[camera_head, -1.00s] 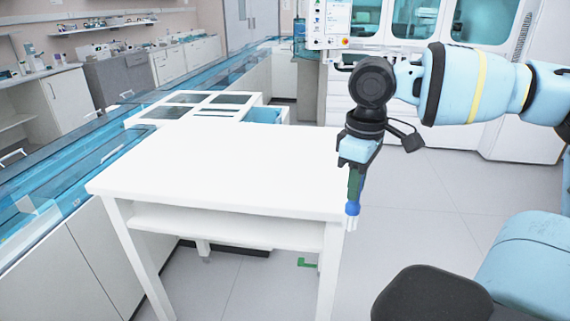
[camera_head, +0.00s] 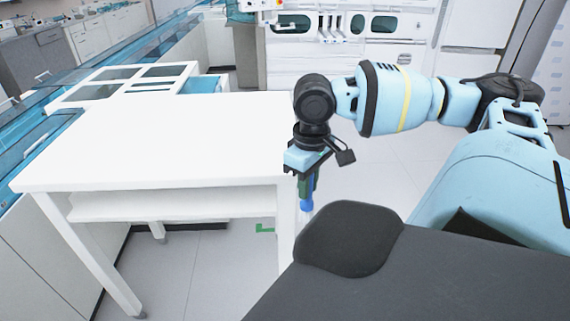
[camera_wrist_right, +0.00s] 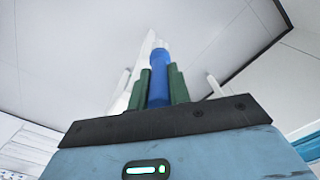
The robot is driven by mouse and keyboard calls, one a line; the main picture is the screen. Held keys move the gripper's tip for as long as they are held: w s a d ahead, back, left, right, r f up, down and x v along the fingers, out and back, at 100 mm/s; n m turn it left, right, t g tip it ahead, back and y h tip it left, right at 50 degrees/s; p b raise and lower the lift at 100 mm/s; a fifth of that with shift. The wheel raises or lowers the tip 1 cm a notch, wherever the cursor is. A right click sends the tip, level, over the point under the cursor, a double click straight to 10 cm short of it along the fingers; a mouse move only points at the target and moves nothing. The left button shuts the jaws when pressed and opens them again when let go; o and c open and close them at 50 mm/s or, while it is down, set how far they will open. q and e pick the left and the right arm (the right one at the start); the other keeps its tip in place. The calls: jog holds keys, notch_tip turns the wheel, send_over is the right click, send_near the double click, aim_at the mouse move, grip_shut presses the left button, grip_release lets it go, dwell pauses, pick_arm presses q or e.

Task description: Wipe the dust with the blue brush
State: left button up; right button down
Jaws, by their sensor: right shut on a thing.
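The blue brush (camera_head: 306,190) hangs below my right gripper (camera_head: 305,186), beside the right edge of the white table. My right gripper is shut on the brush. In the right wrist view the blue brush (camera_wrist_right: 159,75) sits between the green fingers of my right gripper (camera_wrist_right: 159,86) and points away from the wrist. The white table (camera_head: 150,150) has a clear top, and I cannot make out any dust on it. My left gripper does not show.
A lower shelf (camera_head: 160,207) runs under the table top. A low white unit with dark panels (camera_head: 130,85) stands behind the table. A blue-covered track runs along the left. Open floor (camera_head: 385,160) lies to the right of the table.

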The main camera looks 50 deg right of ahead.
jog(key=shift+a+f, duration=0.4)
jog(key=shift+f, duration=0.2)
jog(key=w+a+f, duration=0.2)
jog(key=a, duration=0.9)
jog(key=w+a+f, duration=0.2)
jog(key=a+f, duration=0.1)
jog(key=a, duration=0.7)
jog(key=shift+a, duration=0.4)
jog(key=shift+w+a, duration=0.1)
